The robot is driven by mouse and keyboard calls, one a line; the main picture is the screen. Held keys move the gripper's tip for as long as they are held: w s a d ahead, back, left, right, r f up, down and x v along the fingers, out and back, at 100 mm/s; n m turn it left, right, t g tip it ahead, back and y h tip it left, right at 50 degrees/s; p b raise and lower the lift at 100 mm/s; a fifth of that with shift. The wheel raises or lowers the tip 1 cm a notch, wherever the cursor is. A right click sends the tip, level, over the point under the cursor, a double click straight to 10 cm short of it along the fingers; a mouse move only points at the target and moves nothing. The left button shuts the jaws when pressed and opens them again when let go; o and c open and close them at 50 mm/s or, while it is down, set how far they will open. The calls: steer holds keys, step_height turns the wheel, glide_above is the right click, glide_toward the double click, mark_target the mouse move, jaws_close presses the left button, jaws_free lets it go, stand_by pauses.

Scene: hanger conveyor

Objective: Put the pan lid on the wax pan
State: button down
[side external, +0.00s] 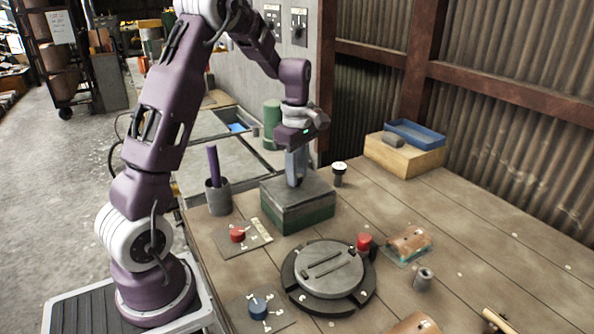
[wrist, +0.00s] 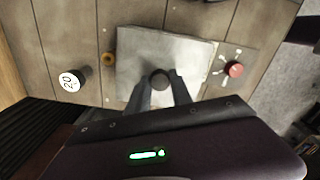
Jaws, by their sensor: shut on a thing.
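The wax pan (side external: 305,219) is a green square box on the wooden bench in the side external view. The pan lid (side external: 313,190) is a flat grey plate over the top of the pan. In the wrist view the lid (wrist: 150,52) looks slightly askew, with a thin pale strip along its right edge. Its dark round knob (wrist: 160,79) sits between my fingertips. My gripper (side external: 295,183) points down and is shut on the knob; it also shows in the wrist view (wrist: 161,84). Any small gap between lid and pan cannot be told.
A grey cup with a purple stick (side external: 218,196) stands left of the pan, and a black weight with a white top (side external: 339,173) stands right. A red knob on a plate (side external: 237,235) and a round turntable (side external: 330,270) are in front. A blue tray (side external: 415,134) sits behind.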

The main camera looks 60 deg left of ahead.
steer(key=shift+f, duration=0.35)
stand_by(0.4)
steer(key=c, duration=1.4)
jaws_free()
steer(key=o, duration=0.6)
step_height(320, 180, up, 7)
steer(key=shift+r, duration=0.1)
